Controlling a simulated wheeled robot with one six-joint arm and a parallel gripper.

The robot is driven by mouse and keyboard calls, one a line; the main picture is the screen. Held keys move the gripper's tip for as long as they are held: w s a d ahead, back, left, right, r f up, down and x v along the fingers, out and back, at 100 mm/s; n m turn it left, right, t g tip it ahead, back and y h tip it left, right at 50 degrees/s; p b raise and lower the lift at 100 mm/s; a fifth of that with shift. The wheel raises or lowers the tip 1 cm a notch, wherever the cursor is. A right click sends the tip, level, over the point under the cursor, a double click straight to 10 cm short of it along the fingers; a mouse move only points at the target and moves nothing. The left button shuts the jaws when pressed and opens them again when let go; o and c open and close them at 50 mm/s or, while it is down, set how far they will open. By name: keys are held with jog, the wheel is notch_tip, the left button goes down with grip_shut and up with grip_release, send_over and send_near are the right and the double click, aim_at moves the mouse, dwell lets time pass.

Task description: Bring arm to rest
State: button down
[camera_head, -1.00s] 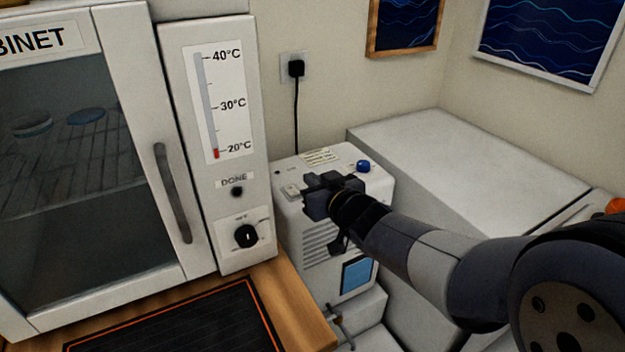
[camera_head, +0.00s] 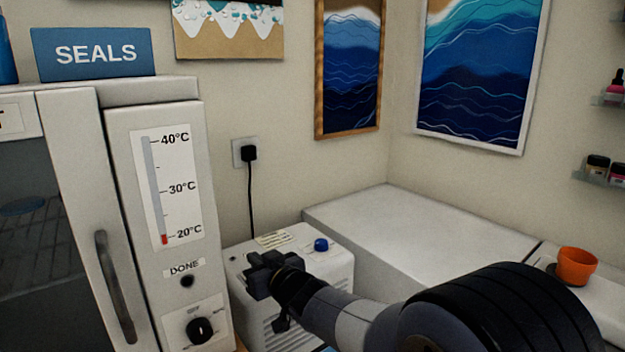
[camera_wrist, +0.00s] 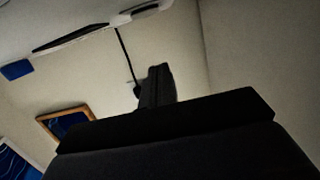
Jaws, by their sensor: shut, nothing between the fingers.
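My gripper (camera_head: 262,272) is shut and empty. In the head view it hangs over or just in front of the top left of a white box-shaped machine (camera_head: 310,262) with a blue knob (camera_head: 321,245). I cannot tell whether it touches the machine. My arm reaches to it from the lower right. In the wrist view the dark gripper (camera_wrist: 156,85) fills the lower middle, with wall behind it.
A cabinet with a glass door and thermometer panel (camera_head: 166,185) stands close left of my gripper. A white worktop (camera_head: 400,235) lies right, with an orange cup (camera_head: 577,266). A black plug (camera_head: 249,153) and cord run down the wall. Shelves hold small bottles at right.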

jog(key=shift+d+f+b, duration=0.1)
jog(key=shift+f+b, duration=0.25)
jog(key=shift+b, duration=0.05)
jog(key=p+v, duration=0.1)
jog(key=v, duration=0.4)
jog(key=shift+s+d+r, duration=0.2)
jog(key=shift+s+r, duration=0.05)
jog(key=shift+s, duration=0.1)
jog(key=x, duration=0.5)
jog(key=shift+w+a+r, duration=0.1)
jog(key=shift+w+a, duration=0.2)
jog(key=shift+w+a+r+p, duration=0.1)
jog(key=shift+a+r+p, duration=0.1)
jog(key=shift+p, duration=0.35)
jog(key=shift+w+d+r+p, duration=0.1)
jog(key=shift+r+p, duration=0.1)
jog(key=shift+p, duration=1.05)
